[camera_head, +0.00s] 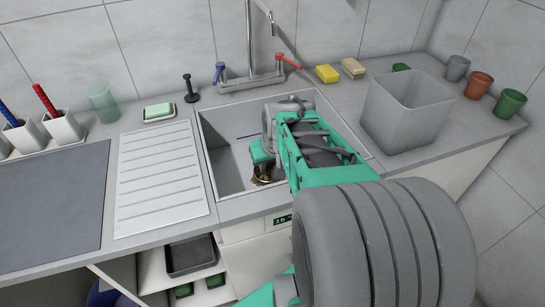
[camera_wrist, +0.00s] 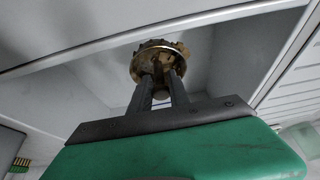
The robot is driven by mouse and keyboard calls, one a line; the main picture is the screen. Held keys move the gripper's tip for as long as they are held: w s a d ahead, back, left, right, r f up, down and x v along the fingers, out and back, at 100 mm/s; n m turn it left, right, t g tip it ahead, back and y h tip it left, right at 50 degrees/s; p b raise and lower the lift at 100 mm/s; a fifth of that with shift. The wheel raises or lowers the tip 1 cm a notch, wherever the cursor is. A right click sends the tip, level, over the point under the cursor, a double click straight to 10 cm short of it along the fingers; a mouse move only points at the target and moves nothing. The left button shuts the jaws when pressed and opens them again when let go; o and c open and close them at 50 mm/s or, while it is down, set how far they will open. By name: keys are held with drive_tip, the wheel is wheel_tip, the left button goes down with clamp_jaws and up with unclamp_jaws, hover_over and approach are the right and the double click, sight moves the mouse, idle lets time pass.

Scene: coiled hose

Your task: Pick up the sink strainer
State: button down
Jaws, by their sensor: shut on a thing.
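The sink strainer (camera_wrist: 155,57) is a round, brass-coloured piece with a toothed rim. In the wrist view it sits between the tips of my gripper (camera_wrist: 160,82), whose two dark fingers are shut on it. In the head view the strainer (camera_head: 263,176) shows as a small brownish shape low in the sink basin (camera_head: 228,165), beside the teal end of my gripper. My arm hides part of it and the right part of the basin. I cannot tell whether the strainer touches the basin floor.
A tap (camera_head: 250,60) with blue and red handles stands behind the basin. A grey translucent bin (camera_head: 405,112) stands on the counter to the right. A ribbed drainboard (camera_head: 160,180) lies left of the basin. A black stopper (camera_head: 190,88) and a soap dish (camera_head: 159,113) stand behind the drainboard.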

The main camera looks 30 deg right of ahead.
drive_tip(key=shift+s+a+r+p, duration=0.2)
drive_tip(key=shift+r+p, duration=0.15)
drive_tip(key=shift+r, duration=0.15)
wheel_tip(320, 180, up, 9)
drive_tip(key=p, duration=0.9)
drive_tip(key=shift+f, duration=0.1)
